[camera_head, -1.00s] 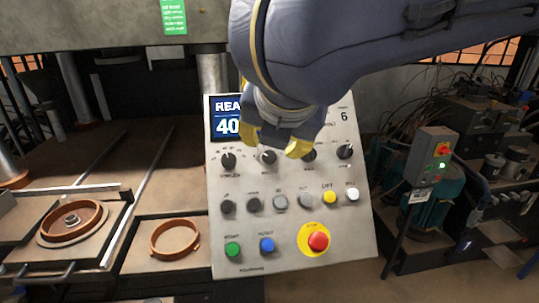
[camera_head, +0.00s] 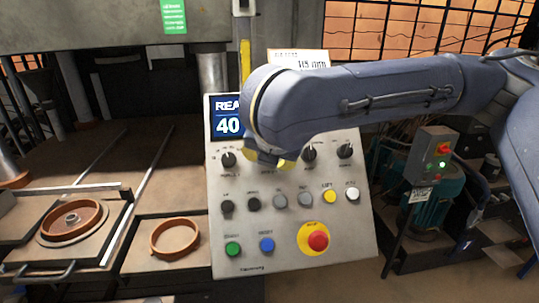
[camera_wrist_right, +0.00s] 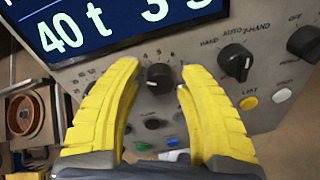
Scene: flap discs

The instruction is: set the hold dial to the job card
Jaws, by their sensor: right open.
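The slanted grey control panel (camera_head: 290,225) carries a row of black dials. In the right wrist view, one black dial (camera_wrist_right: 159,76) with small numbers around it, including 4, 5, 6 and 7, lies between the yellow fingers of my right gripper (camera_wrist_right: 158,80). The fingers are open on either side of it, and I see a gap to each. In the head view, my right gripper (camera_head: 270,158) covers this dial. A white card (camera_head: 300,57) stands behind the panel; my arm hides its lower part. My left gripper is not in view.
The display (camera_head: 227,118) shows 40, partly covered by my arm. A hand/auto selector (camera_wrist_right: 236,62) sits right of the dial. Below are several buttons, including a red stop button (camera_head: 318,240). An orange ring (camera_head: 175,239) lies on the left bench.

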